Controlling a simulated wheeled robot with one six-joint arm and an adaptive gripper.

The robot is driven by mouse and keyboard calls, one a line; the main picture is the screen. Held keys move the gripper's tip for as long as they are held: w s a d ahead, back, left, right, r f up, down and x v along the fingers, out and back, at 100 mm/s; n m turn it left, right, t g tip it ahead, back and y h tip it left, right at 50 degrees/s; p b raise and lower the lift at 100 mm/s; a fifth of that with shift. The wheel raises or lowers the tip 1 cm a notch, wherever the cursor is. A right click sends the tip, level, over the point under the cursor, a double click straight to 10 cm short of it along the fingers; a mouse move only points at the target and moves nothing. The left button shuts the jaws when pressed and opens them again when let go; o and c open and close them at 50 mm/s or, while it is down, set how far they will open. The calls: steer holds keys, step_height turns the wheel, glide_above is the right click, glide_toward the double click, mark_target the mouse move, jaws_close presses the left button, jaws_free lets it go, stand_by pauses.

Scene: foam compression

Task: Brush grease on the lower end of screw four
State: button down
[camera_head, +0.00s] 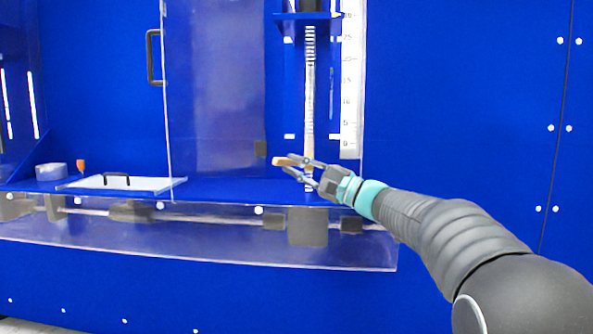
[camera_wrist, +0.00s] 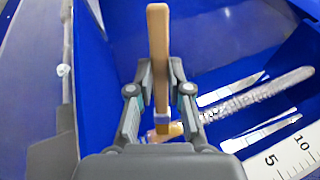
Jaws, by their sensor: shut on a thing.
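My gripper (camera_head: 297,167) is shut on a brush (camera_head: 284,161) with a light wooden handle. In the wrist view the brush (camera_wrist: 158,45) stands lengthwise between the fingertips (camera_wrist: 160,75), and a yellowish part of it shows low between the fingers. A vertical threaded metal screw (camera_head: 310,75) stands by the white ruler. Its lower end is right behind my gripper and partly hidden by it. In the wrist view the screw (camera_wrist: 270,88) runs at a slant to the right of the gripper. No number on the screw is legible. I cannot tell whether the brush touches it.
A white ruler (camera_head: 351,90) stands right of the screw. A clear door (camera_head: 215,90) with a black handle (camera_head: 150,57) is to the left. A clear lid (camera_head: 125,184), a round pot (camera_head: 51,171) and a small orange item (camera_head: 80,166) are on the blue ledge at left.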

step_height(320, 180, up, 8)
steer(key=p, duration=0.3)
stand_by(6.7)
